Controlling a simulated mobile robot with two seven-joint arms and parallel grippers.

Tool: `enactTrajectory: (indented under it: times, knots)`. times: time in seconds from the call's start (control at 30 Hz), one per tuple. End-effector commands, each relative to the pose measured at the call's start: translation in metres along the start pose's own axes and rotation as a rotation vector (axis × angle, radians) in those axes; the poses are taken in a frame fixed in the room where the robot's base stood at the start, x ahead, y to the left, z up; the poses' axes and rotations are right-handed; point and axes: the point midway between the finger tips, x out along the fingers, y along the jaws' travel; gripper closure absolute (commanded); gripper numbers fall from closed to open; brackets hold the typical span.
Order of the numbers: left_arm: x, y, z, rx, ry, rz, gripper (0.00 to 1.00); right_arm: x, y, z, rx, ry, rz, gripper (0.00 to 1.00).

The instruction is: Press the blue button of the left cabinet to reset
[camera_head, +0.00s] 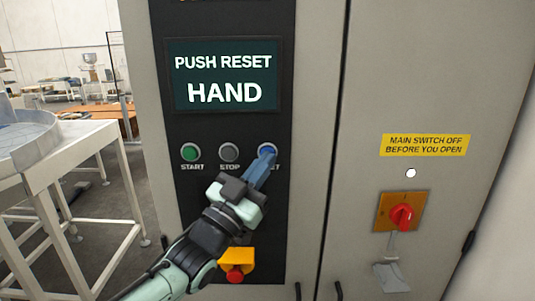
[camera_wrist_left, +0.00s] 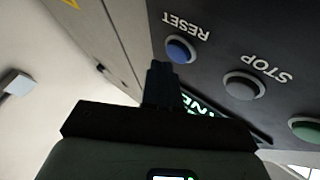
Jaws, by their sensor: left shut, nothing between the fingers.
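The blue reset button (camera_head: 267,150) sits at the right end of a row of three buttons on the cabinet's dark panel (camera_head: 215,210). It also shows in the left wrist view (camera_wrist_left: 180,50), just above my fingertips. My left gripper (camera_head: 266,156) is shut and empty, its blue fingers pointing at the button and covering its lower part in the head view. In the wrist view the closed fingers (camera_wrist_left: 163,72) overlap the button's lower left edge; I cannot tell whether they touch it. My right gripper is not in view.
The green start button (camera_head: 190,152) and grey stop button (camera_head: 229,152) are left of the blue one. A screen (camera_head: 223,77) above reads "PUSH RESET HAND". A red emergency button (camera_head: 235,274) is below; a red main switch (camera_head: 402,216) is right. A white table (camera_head: 75,150) stands left.

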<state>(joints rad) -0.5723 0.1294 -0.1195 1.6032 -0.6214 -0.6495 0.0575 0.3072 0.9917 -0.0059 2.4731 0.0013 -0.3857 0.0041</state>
Motion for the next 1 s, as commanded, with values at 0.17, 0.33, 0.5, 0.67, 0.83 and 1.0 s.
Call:
enactTrajectory:
  times: [0.17, 0.33, 0.5, 0.67, 0.83, 1.0]
  knots:
    - [0.0029, -0.0027, 0.0017, 0.0, 0.0, -0.001, 1.0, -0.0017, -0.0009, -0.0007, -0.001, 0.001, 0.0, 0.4]
    - [0.0027, -0.0025, 0.0018, -0.001, 0.0, -0.001, 1.0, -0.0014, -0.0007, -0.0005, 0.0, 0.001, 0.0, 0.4]
    - [0.0031, -0.0027, 0.0019, -0.001, 0.0, -0.001, 1.0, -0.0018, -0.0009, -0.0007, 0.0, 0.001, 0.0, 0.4]
    - [0.0044, -0.0037, 0.0026, 0.0, 0.001, -0.001, 1.0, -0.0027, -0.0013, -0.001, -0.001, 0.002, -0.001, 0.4]
    - [0.006, -0.0046, 0.0035, -0.001, 0.001, -0.001, 1.0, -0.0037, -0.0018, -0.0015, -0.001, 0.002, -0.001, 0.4]
    - [0.0075, -0.0055, 0.0047, -0.001, 0.001, -0.001, 1.0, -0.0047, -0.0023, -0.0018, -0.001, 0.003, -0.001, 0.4]
